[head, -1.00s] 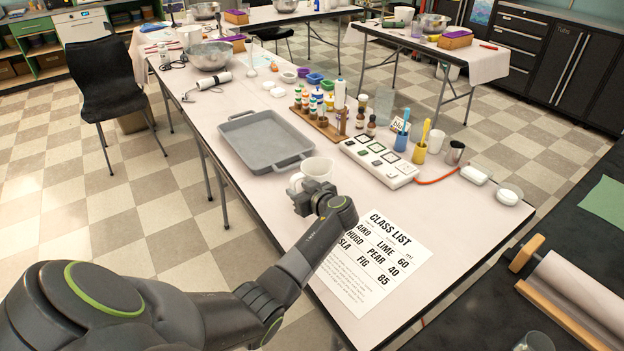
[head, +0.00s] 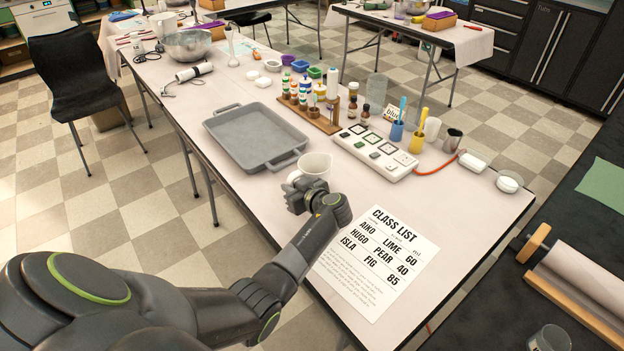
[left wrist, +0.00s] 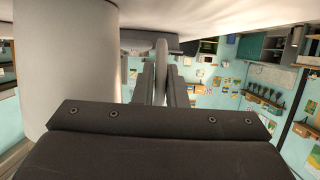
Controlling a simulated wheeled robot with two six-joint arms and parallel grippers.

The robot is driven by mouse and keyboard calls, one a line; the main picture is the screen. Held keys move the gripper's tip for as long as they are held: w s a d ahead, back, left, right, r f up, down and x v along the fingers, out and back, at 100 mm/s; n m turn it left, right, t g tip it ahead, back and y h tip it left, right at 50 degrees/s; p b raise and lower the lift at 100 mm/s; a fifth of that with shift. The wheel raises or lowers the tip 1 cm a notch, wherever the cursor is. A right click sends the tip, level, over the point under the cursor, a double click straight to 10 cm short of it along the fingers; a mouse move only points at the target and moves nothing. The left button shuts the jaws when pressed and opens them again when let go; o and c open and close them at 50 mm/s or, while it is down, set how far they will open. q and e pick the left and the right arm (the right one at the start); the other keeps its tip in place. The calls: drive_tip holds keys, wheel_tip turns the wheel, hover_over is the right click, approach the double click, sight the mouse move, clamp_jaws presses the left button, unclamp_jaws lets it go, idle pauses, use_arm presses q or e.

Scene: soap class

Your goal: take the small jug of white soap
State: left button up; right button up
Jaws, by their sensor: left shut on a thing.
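The small white jug (head: 316,164) stands on the table, just in front of the grey tray. My left gripper (head: 299,190) is at the jug's near left side, where the handle is. In the left wrist view the jug's pale body (left wrist: 80,60) fills the left side. The handle (left wrist: 161,72) stands between the two fingers of my left gripper (left wrist: 162,85), which are shut on it. The gripper hides the jug's lower near side in the head view. I cannot see the soap inside clearly. My right gripper is not in view.
The grey tray (head: 225,137) lies just behind the jug. A white button panel (head: 376,157) and a wooden rack of bottles (head: 308,116) stand behind it to the right. The class list sheet (head: 385,280) lies flat at the near right. The table's left edge is close.

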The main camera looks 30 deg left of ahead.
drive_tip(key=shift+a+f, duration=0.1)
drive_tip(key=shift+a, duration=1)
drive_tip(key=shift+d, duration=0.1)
